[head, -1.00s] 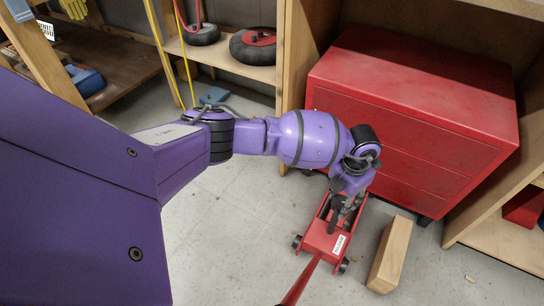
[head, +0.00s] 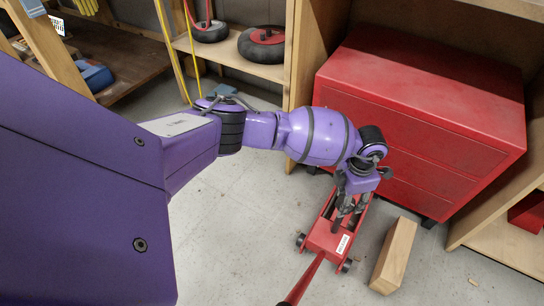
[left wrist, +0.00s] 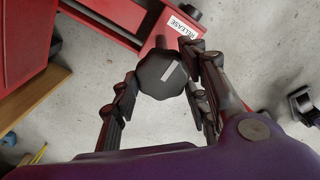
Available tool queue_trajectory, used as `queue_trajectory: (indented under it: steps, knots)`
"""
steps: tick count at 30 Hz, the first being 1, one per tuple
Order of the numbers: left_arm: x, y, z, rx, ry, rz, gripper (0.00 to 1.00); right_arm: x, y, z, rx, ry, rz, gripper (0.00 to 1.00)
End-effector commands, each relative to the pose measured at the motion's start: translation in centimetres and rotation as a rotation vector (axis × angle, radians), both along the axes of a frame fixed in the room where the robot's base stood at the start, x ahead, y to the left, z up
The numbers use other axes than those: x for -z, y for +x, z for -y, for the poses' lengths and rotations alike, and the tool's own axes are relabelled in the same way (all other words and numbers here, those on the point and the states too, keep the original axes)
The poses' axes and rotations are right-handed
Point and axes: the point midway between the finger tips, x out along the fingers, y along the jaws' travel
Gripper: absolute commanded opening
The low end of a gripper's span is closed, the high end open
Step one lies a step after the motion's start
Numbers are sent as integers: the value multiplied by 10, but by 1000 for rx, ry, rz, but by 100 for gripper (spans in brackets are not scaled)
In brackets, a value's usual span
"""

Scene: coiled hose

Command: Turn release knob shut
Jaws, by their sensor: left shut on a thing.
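The release knob (left wrist: 162,74) is a dark, many-sided knob with a pale stripe on its face. In the left wrist view it sits between the two fingers of my left gripper (left wrist: 163,78), which is shut on it. The knob belongs to the red floor jack (head: 323,237), whose white label reads RELEASE (left wrist: 182,27). In the head view my left gripper (head: 348,214) reaches down over the jack, and I cannot make out the knob there. My right gripper is in neither view.
A red drawer cabinet (head: 420,110) stands close behind the jack. A wooden block (head: 394,256) lies on the floor to its right. The jack's red handle (head: 305,278) slants toward me. The floor (head: 235,220) left of the jack is clear.

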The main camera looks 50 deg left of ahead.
Motion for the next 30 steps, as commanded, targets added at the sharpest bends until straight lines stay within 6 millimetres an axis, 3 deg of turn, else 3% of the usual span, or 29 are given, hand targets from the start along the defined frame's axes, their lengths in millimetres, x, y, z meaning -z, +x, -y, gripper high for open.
queue_trajectory:
  steps: [1, 5, 6, 9, 20, 30]
  knots:
    - [-1, 3, -8, -4, 16, 4, 15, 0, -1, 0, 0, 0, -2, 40]
    - [-1, 3, -8, -4, 16, 5, 15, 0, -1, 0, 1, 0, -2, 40]
    - [-1, 3, -8, -4, 15, 4, 47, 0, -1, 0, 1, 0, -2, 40]
    - [-1, 2, -7, -4, 14, 4, 57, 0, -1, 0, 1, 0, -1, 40]
    - [-7, 3, -3, -2, 5, 5, 57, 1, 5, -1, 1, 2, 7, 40]
    - [-74, 3, -4, -2, 7, 8, 57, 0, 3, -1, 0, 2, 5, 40]
